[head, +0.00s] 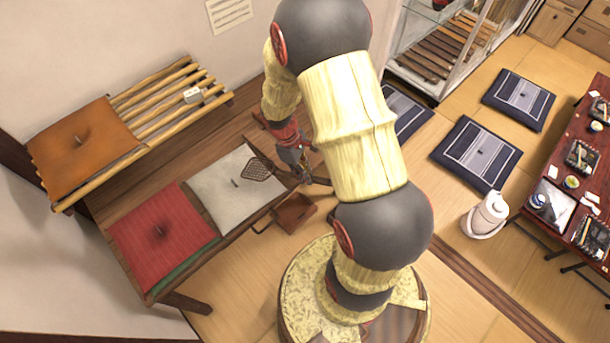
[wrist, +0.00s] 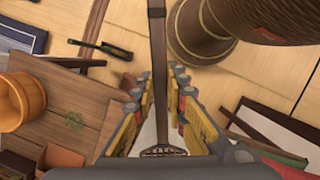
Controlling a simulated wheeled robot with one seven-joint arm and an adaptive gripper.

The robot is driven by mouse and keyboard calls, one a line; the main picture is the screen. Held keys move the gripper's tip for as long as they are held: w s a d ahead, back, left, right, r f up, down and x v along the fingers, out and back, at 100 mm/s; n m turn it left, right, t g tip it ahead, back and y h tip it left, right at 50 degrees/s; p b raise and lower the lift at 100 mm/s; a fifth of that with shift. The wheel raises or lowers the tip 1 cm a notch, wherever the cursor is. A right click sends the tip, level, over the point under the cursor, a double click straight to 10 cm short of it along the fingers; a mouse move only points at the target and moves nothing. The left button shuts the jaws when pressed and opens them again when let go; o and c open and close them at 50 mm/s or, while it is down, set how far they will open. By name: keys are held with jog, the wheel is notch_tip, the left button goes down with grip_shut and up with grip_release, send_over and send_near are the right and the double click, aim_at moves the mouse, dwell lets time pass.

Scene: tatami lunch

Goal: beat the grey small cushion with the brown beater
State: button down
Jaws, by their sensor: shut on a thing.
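The grey small cushion (head: 228,197) lies flat on the low wooden bench, pale with a small dark mark in its middle. My gripper (head: 303,168) is at the cushion's right end, partly hidden by my arm. It is shut on the brown beater (head: 258,171), whose lattice head is over the right part of the cushion. I cannot tell whether the head touches it. In the wrist view the beater's long dark handle (wrist: 158,55) runs between the yellow-padded fingers, and part of its lattice head shows at the bottom.
A red cushion (head: 163,235) lies left on the bench. An orange cushion (head: 80,150) rests on a slatted rack (head: 168,92) behind. A brown open box (head: 295,212) is by the bench's front edge. A wooden tub (wrist: 24,100) and dark brush (wrist: 105,48) show in the wrist view.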

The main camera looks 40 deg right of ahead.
notch_tip(320, 180, down, 9)
jog(key=b, duration=0.6)
notch_tip(320, 180, up, 10)
jog(key=p, duration=0.8)
jog(key=shift+f, duration=0.3)
notch_tip(320, 180, down, 10)
jog(key=b, duration=0.7)
notch_tip(320, 180, up, 10)
jog(key=p, duration=0.8)
jog(key=shift+p, duration=0.3)
jog(key=shift+f, duration=0.1)
